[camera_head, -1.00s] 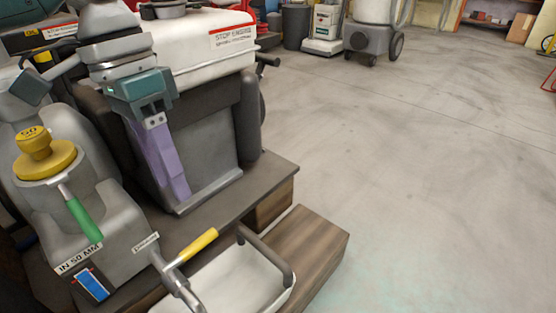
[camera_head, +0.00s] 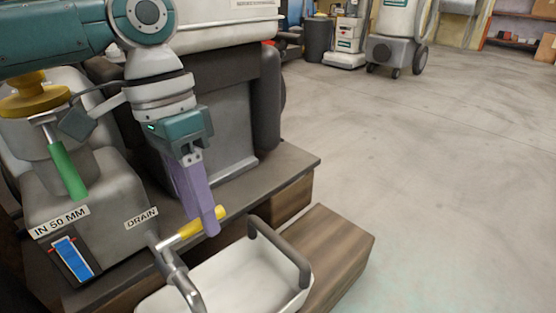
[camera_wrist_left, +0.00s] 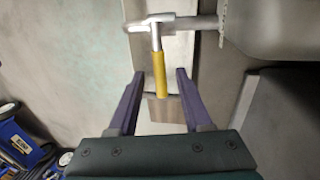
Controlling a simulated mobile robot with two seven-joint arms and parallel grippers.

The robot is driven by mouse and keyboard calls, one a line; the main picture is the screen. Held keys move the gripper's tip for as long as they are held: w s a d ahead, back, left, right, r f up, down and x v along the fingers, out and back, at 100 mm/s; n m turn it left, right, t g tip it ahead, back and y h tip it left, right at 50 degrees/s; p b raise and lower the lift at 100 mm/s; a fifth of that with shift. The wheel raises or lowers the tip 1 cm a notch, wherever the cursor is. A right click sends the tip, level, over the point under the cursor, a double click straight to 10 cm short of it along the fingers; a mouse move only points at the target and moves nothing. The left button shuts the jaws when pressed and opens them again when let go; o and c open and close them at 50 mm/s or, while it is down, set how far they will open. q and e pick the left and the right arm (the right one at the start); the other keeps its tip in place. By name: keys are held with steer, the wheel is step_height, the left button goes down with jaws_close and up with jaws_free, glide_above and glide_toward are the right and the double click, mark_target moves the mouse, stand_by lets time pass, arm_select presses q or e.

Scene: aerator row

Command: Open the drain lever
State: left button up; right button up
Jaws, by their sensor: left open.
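The drain lever is a yellow-handled lever (camera_head: 190,230) on a grey metal pipe that comes out of the grey box marked DRAIN (camera_head: 120,200). My left gripper (camera_head: 208,228) has purple fingers and reaches down from the left, with its tips at the lever's yellow end in the head view. In the left wrist view the gripper (camera_wrist_left: 158,80) is open, and the yellow handle (camera_wrist_left: 159,75) shows between its two fingers, with a gap on each side. I cannot tell whether either finger touches it. My right gripper is not in view.
A white tray (camera_head: 228,283) with a dark grey handle (camera_head: 282,250) sits under the drain pipe, near a wooden step (camera_head: 335,245). A green-handled lever (camera_head: 66,172) and a yellow knob (camera_head: 32,98) are on the box at left. Open floor lies to the right.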

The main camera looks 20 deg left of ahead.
arm_select(q)
jaws_close()
stand_by(0.3)
stand_by(1.1)
